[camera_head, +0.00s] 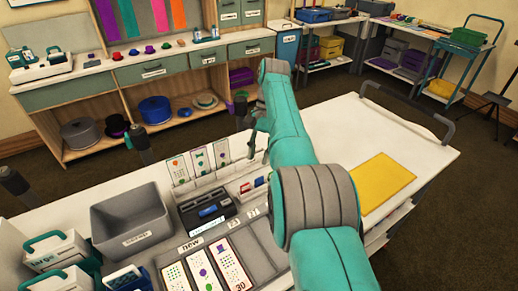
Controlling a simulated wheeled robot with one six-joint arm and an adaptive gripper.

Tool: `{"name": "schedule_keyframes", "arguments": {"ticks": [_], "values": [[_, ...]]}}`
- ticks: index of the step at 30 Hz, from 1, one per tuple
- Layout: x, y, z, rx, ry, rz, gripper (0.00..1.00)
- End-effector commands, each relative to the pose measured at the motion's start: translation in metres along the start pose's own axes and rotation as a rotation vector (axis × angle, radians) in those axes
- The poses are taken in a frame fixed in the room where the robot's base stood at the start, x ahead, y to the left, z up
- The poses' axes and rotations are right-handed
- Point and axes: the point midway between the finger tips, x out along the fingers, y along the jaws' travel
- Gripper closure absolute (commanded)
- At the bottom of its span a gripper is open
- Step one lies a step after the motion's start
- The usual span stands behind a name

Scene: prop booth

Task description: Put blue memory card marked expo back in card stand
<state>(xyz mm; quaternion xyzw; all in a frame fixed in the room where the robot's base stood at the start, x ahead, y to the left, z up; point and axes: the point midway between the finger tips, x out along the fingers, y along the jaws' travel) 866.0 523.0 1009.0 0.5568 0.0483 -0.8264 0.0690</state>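A small white holder (247,194) on the white table, just left of my arm, looks like the card stand. A small red and a small blue item show in it, too small to read. A black device (207,212) with a blue strip stands left of it. I cannot make out which piece is the blue memory card marked expo. My gripper (257,140) is above the table behind the holder, partly hidden by my teal arm. Its fingers are too small and covered to tell whether they are open or hold anything.
Printed cards stand in a rack (192,187) behind the device. A grey bin (132,222) and teal-handled boxes (55,250) are at left. A grey tray marked new (235,255) holds cards in front. A yellow mat (383,182) lies right of my arm, with bare table around it.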

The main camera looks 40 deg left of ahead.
Motion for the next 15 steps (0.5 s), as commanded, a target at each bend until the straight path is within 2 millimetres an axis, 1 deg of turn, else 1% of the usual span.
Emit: {"name": "schedule_keyframes", "arguments": {"ticks": [7, 15], "values": [[-0.0050, -0.0026, -0.0041, 0.135, -0.007, -0.051, 0.65], [-0.0063, -0.0047, -0.0063, 0.180, -0.007, -0.072, 0.65]]}}
